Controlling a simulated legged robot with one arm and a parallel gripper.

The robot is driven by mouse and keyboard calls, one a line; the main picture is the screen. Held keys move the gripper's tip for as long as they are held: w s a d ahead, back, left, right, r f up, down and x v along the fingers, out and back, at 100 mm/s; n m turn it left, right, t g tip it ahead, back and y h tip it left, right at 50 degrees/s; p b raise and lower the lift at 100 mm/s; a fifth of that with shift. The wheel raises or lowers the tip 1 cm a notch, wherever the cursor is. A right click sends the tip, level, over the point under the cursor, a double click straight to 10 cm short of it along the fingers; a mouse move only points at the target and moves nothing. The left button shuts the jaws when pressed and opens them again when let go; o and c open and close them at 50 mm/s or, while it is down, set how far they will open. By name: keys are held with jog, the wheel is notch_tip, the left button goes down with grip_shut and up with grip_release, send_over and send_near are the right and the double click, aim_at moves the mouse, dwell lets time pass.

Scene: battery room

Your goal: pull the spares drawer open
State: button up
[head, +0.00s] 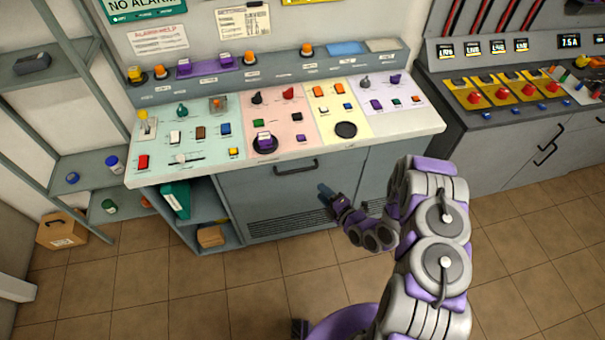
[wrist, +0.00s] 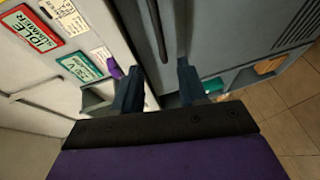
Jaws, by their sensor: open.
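The grey drawer front (head: 262,192) is under the control console and looks shut flush. Its dark bar handle (head: 296,167) runs across near the top. No label on it is readable, so I cannot confirm it is the spares drawer. My gripper (head: 323,190) is in front of this panel, below and right of the handle in the head view. In the wrist view my gripper's two fingers (wrist: 158,85) are spread apart, with nothing held between them. Dark bars and the grey front lie just beyond the fingertips. I cannot tell whether the fingers touch anything.
The console top (head: 420,122) juts out above the drawer front. Left of the drawer is an open shelf bay with a teal binder (head: 177,198) and a small box (head: 210,236). A cardboard box (head: 62,230) stands at far left. Tiled floor in front is clear.

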jog(key=b+x, duration=0.1)
jog(key=x, duration=1.2)
jog(key=shift+a, duration=0.15)
jog(key=shift+w, duration=0.1)
jog(key=shift+c, duration=0.2)
grip_shut()
